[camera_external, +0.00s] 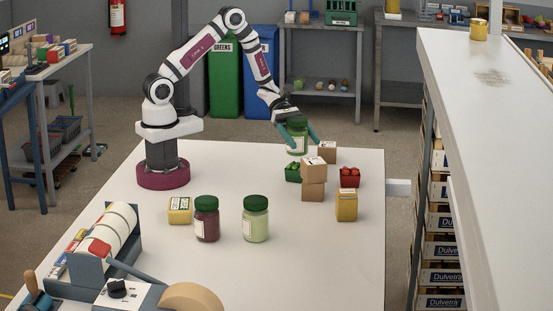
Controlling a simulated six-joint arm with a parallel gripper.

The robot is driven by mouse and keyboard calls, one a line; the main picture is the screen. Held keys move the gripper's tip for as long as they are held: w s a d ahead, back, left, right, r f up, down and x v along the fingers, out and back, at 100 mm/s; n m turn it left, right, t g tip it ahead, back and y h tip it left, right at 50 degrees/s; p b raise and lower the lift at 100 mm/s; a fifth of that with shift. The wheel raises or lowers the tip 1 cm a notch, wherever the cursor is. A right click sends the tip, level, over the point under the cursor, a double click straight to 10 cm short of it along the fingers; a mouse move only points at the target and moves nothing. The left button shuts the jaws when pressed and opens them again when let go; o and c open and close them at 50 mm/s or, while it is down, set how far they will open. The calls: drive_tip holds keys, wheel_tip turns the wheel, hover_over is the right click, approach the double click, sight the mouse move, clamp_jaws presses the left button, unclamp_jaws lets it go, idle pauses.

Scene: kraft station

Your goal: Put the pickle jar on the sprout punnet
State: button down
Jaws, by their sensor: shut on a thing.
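My gripper (298,137) is shut on the pickle jar, with one finger on each side of it. The pickle jar (298,146) is green with a green lid and looks upright. In the picture it is just above the sprout punnet (292,173), a small green tray with green contents at the far side of the table. A narrow gap seems to show between them, but I cannot tell the exact height or depth. Cardboard boxes partly hide the punnet's right side.
Stacked cardboard boxes (313,180) stand right of the punnet, with another box (327,152) behind. A red-filled punnet (349,177) and yellow box (346,205) are further right. A dark red jar (207,222), pale green jar (255,222) and yellow carton (179,211) stand nearer. The front right table (330,265) is clear.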

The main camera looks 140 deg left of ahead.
sight(303, 151)
drive_tip(key=shift+f, duration=1.7)
unclamp_jaws()
drive_tip(key=shift+f, duration=0.1)
drive_tip(key=v, duration=1.2)
